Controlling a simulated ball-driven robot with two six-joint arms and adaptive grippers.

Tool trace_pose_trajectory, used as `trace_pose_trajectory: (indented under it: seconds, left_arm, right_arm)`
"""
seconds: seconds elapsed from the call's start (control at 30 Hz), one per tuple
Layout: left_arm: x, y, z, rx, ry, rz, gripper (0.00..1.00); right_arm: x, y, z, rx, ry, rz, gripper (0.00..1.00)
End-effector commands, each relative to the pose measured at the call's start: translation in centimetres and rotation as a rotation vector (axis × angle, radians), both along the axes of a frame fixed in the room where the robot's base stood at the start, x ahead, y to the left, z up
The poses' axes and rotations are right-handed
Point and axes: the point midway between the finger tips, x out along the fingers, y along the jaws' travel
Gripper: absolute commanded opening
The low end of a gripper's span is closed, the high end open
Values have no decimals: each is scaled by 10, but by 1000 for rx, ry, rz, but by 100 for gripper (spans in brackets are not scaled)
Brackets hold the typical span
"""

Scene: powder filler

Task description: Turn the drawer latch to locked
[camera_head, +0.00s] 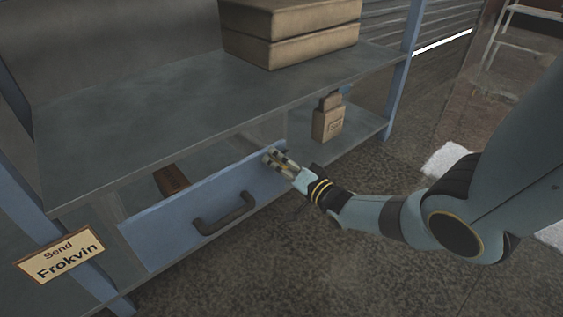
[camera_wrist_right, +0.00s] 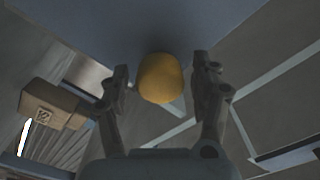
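The blue drawer front (camera_head: 165,225) sits under the shelf and has a dark curved handle (camera_head: 224,214). In the right wrist view, a rounded yellow-orange knob (camera_wrist_right: 161,78), which looks like the drawer latch, stands out from a blue-grey surface. My right gripper (camera_head: 275,157) is at the upper right corner of the drawer front. In the right wrist view its two fingers (camera_wrist_right: 163,82) are apart, one on each side of the knob, with gaps visible. The head view mostly hides the knob behind the gripper, and I cannot tell its turned position. My left gripper is not in view.
A small brown box (camera_head: 171,180) lies behind the drawer front. A tan carton (camera_head: 328,122) stands on the lower shelf to the right. Large boxes (camera_head: 290,32) are on the upper shelf (camera_head: 150,105). A sign (camera_head: 60,256) hangs at left. The floor (camera_head: 350,270) in front is clear.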

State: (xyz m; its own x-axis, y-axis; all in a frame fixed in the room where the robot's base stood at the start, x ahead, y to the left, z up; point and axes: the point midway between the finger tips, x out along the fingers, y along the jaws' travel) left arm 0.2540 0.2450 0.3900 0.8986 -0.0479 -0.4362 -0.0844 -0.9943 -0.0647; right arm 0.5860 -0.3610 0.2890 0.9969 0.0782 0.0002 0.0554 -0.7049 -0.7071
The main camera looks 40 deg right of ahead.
Motion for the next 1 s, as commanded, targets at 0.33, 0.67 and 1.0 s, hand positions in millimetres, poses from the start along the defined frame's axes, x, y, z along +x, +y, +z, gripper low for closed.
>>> trace_pose_trajectory:
  seconds: [0.33,0.67,1.0]
  left_arm:
    - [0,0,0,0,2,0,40]
    - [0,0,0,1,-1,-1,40]
    - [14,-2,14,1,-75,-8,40]
  right_arm:
    - [0,0,0,0,0,0,19]
    - [-1,0,-1,-19,-1,-1,7]
    - [-2,1,-2,-199,-13,0,7]
